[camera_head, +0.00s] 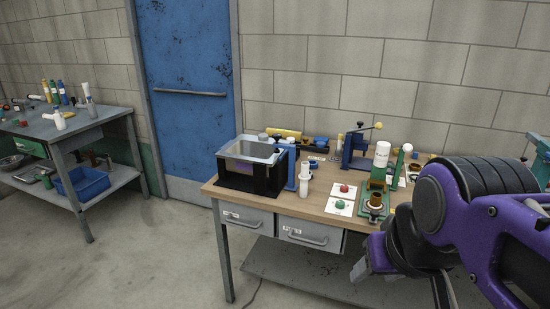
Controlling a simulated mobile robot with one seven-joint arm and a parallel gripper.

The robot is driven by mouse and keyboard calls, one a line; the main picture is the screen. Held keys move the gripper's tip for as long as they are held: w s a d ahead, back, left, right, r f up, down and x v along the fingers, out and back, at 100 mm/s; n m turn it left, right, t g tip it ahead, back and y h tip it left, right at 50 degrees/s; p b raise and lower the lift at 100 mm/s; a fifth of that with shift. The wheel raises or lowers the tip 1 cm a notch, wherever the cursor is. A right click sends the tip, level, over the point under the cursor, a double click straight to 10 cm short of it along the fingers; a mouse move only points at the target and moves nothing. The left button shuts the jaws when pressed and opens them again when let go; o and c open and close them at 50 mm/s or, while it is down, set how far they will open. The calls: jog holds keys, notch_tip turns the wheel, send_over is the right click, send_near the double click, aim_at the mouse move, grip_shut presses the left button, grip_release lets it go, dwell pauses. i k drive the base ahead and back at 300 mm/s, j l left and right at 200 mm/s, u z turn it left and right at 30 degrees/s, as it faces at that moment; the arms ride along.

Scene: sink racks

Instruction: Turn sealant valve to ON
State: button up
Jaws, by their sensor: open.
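The sealant valve cannot be told apart for certain at this size. On the wooden workbench (310,200), a green fixture (366,193) stands at the right with a round brass and dark part (375,203) at its front. A white bottle (381,155) stands upright at this fixture. A blue device (354,148) with a lever ending in a yellow ball (378,126) is behind it. My gripper (362,271) is open at the lower right, in front of the bench's front edge and apart from these things. My arm hides the bench's right end.
A black box with a metal basin (262,150) stands at the bench's left. A red button (344,188) and a green button (340,204) sit on white plates. Another table (60,130) is far left, beside a blue door (188,90). The floor between the tables is clear.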

aim_at(344, 188)
jog(key=l+u, duration=0.75)
jog(key=k+l+u, duration=0.2)
jog(key=l, duration=0.2)
jog(key=l+u, duration=0.15)
jog(key=l, duration=0.2)
jog(key=k+l, duration=0.15)
jog(key=l, duration=0.25)
jog(key=k+l+u, duration=0.1)
jog(key=l, duration=0.3)
jog(key=k+l, duration=0.15)
jog(key=l, duration=0.25)
jog(key=k+l, duration=0.15)
jog(key=l, duration=0.2)
jog(key=k+l+u, duration=0.1)
jog(key=l, duration=0.3)
jog(key=k+l, duration=0.2)
jog(key=l, duration=0.15)
